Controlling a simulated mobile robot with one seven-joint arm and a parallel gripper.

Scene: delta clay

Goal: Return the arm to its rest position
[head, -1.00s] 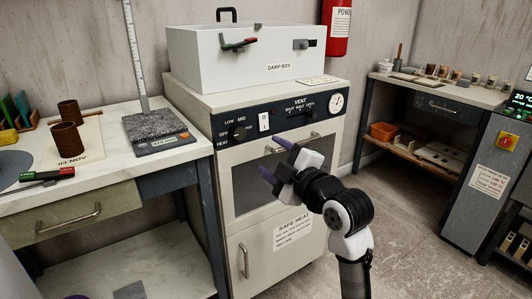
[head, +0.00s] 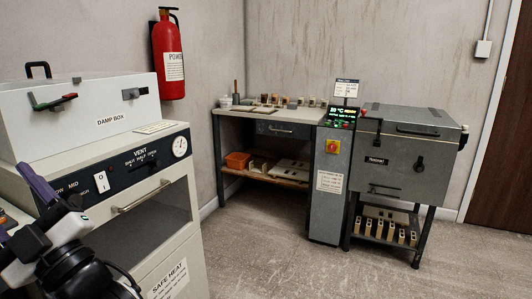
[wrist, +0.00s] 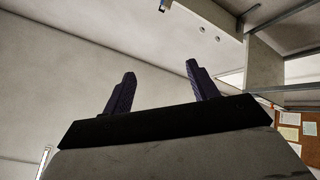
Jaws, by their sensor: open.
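My gripper (wrist: 158,90) is open in the wrist view, its two dark purple fingers apart with nothing between them. The wrist view faces up past the fingers toward a pale wall or ceiling. In the head view one purple finger (head: 40,183) shows at the lower left, in front of the oven's control panel. My arm (head: 85,265) is bent in the lower left corner and cut off by the frame edge. Whether the gripper touches the oven cannot be told.
The cream oven (head: 150,215) with the damp box (head: 85,110) on top stands at the left. A bench (head: 265,115), a grey control cabinet (head: 330,185) and a grey kiln (head: 405,155) line the back. The concrete floor (head: 290,260) is clear.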

